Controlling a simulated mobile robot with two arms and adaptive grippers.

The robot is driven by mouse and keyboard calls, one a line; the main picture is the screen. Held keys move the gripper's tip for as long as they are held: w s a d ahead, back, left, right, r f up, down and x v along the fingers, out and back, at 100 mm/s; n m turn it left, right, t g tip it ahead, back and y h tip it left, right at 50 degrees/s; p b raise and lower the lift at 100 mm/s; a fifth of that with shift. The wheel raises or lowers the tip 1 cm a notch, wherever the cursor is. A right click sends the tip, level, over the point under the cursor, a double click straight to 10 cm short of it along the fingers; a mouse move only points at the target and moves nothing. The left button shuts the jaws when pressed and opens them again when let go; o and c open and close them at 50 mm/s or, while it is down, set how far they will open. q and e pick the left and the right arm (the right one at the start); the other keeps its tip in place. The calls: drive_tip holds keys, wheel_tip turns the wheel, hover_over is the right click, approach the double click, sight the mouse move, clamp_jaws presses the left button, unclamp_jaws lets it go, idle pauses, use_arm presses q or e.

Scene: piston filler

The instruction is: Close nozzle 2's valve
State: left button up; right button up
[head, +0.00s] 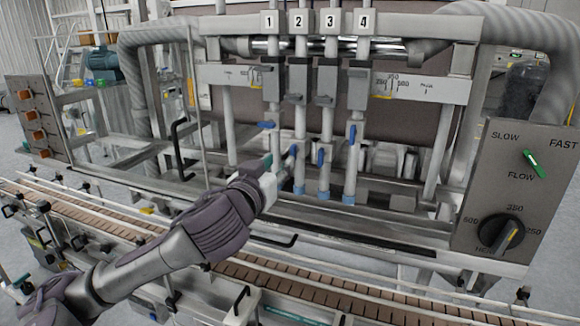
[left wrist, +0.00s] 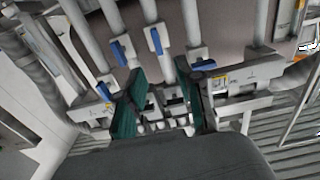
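Nozzle 2's valve (head: 294,151) is a blue lever on the second pipe, roughly in line with the pipe and slightly tilted. The left wrist view is turned over, and there the lever (left wrist: 155,41) shows beyond the gap between my fingers. My left gripper (head: 279,163) is just left of and below the lever in the head view. Its teal fingers (left wrist: 159,88) are spread apart with nothing between the tips. Whether a finger touches the lever cannot be told. My right gripper is not in view.
Nozzle 1's lever (head: 266,125) lies crosswise, close above my gripper. The levers of nozzle 3 (head: 320,157) and nozzle 4 (head: 353,134) run along their pipes. A metal rail and a brown conveyor (head: 345,301) lie below. A control panel (head: 485,195) stands at the right.

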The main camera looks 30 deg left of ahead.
sight(292, 149)
use_arm(q)
drive_tip(key=p+x, duration=0.1)
drive_tip(key=x, duration=0.5)
drive_tip(key=shift+w+r+p, duration=0.1)
drive_tip(key=shift+w+p, duration=0.15)
drive_tip(key=shift+p, duration=0.05)
drive_tip(key=shift+w+a, duration=0.1)
drive_tip(key=shift+w, duration=0.5)
clamp_jaws()
